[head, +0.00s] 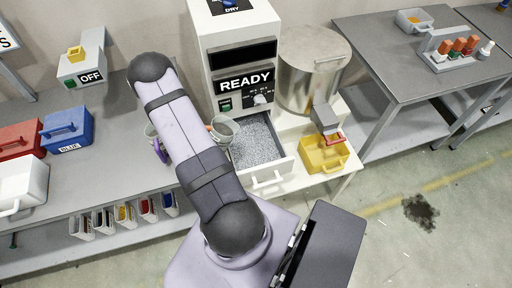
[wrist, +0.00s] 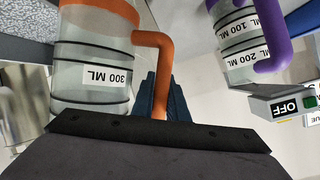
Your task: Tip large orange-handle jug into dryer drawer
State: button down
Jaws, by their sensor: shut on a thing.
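The large jug is clear with an orange band and handle; its side (wrist: 94,78) reads 300 ML in the wrist view. My gripper (wrist: 163,98) is shut on the orange handle (wrist: 158,62). In the head view the jug (head: 224,128) is beside my forearm, at the left edge of the dryer drawer (head: 272,179). The drawer is pulled out and holds grey granules. I cannot tell the jug's exact tilt. My gripper is hidden behind my arm in the head view.
A purple-handled jug (wrist: 237,38) stands left of my arm. The dryer (head: 239,55) shows READY. A steel drum (head: 311,70) and a yellow bin (head: 324,155) are to the drawer's right. Red, blue and white boxes sit on the left bench (head: 105,165).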

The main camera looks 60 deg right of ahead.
jog(key=shift+w+a+f+n+g+h+b, duration=0.45)
jog(key=shift+w+a+f+n+b, duration=0.25)
jog(key=shift+f+n, duration=0.2)
jog(key=shift+w+a+f+n+g+h+b, duration=0.15)
jog(key=shift+w+f+n+g+h+b, duration=0.15)
jog(key=shift+f+n+h+b, duration=0.3)
jog(key=shift+r, duration=0.2)
jog(key=shift+r, duration=0.1)
